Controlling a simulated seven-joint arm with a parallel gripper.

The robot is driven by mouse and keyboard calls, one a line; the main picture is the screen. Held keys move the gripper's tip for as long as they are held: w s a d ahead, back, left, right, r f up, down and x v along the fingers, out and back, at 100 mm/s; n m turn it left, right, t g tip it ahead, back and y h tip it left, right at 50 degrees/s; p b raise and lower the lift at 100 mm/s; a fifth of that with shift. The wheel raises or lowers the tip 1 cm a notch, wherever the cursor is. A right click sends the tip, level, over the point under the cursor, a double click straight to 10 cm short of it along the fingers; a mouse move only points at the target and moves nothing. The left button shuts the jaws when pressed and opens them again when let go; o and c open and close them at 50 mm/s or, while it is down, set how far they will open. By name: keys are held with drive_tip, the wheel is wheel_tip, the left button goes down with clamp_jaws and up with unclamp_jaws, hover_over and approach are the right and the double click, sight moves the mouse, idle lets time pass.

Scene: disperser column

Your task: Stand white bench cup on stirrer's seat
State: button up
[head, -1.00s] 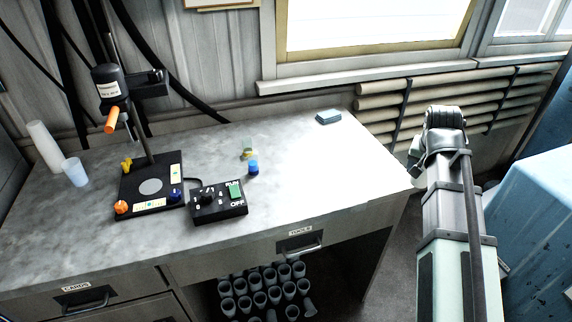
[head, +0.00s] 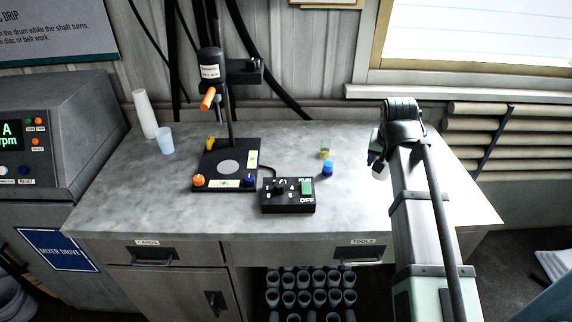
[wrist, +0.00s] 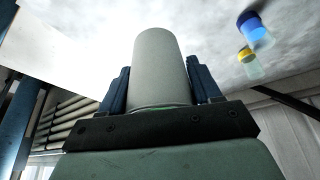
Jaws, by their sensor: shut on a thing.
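My gripper (wrist: 160,88) is shut on a whitish cup (wrist: 160,60), which sits between its two dark blue fingers in the wrist view. In the head view my gripper (head: 377,146) is over the right part of the bench, and only a small pale bit of the cup shows beside it. The stirrer (head: 213,65) stands to the left, with a dark motor head on an upright post. Its seat, a pale round disc (head: 229,167), lies bare on the black base plate (head: 240,149). An orange handle (head: 207,99) juts from the head above the plate.
A black switch box (head: 288,195) stands right of the base plate. A blue-capped jar (head: 327,168) and a yellow-capped jar (head: 325,153) stand between it and my arm. A tall white cup stack (head: 145,114) and a pale bluish cup (head: 165,140) stand at left. The bench front is clear.

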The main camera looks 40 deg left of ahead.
drive_tip(key=s+a+r+n+g+y, duration=0.1)
drive_tip(key=s+a+n, duration=0.35)
drive_tip(key=a, duration=0.75)
drive_tip(key=s+a+n+g+y, duration=0.1)
drive_tip(key=s+a+n, duration=0.35)
drive_tip(key=a, duration=0.75)
drive_tip(key=shift+s+a+f, duration=0.1)
drive_tip(key=shift+s+f, duration=0.05)
drive_tip(key=shift+f, duration=2.3)
drive_tip(key=shift+s+a+f, duration=0.1)
drive_tip(key=shift+f, duration=2.35)
drive_tip(key=shift+f, duration=0.15)
drive_tip(key=o, duration=1.1)
drive_tip(key=v, duration=1.2)
drive_tip(key=shift+w+d, duration=0.15)
drive_tip(key=shift+d, duration=0.1)
